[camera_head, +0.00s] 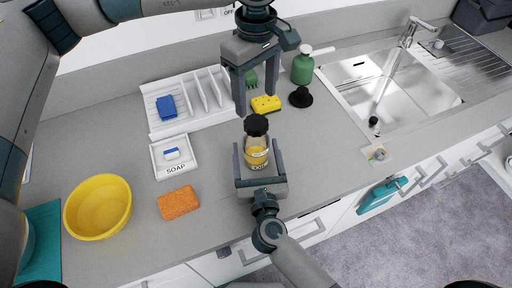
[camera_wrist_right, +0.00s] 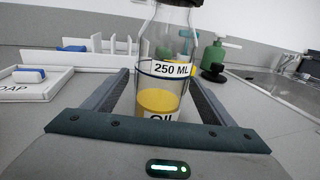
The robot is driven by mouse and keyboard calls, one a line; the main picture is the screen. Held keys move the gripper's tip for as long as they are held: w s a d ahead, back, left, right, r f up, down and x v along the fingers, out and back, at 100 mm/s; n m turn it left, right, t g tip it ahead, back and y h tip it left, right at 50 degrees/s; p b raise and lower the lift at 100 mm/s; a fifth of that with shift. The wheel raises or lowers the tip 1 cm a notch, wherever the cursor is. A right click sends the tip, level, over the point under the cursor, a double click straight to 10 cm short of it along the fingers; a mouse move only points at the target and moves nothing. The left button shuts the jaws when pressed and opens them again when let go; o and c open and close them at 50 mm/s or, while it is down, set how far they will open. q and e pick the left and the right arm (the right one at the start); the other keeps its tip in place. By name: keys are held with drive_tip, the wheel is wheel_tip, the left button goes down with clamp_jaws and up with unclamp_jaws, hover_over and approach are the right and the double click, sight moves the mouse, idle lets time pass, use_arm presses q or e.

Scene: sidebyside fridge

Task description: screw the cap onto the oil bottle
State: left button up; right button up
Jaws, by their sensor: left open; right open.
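The oil bottle (camera_head: 257,155) is clear glass with yellow oil, upright on the counter. The black cap (camera_head: 256,125) is on its mouth; how tightly it sits cannot be told. The bottle also shows in the right wrist view (camera_wrist_right: 160,101), where its top is cut off and only the cap's lower edge (camera_wrist_right: 180,2) shows. My right gripper (camera_head: 257,147) is open, low, with one finger on each side of the bottle; there seem to be gaps. My left gripper (camera_head: 256,107) is open, pointing down above the cap, fingers apart and empty.
A green dispenser (camera_head: 302,68), a black knob-like piece (camera_head: 300,97) and a yellow sponge (camera_head: 266,104) stand behind the bottle. A white rack (camera_head: 203,92), soap tray (camera_head: 160,168), orange sponge (camera_head: 179,202) and yellow bowl (camera_head: 98,207) are left. The sink (camera_head: 385,70) is right.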

drive_tip(key=shift+w, duration=0.2)
clamp_jaws()
use_arm(q)
drive_tip(key=n, duration=0.6)
drive_tip(key=shift+n, duration=0.4)
drive_tip(key=n, duration=2.4)
drive_tip(key=shift+n, duration=0.4)
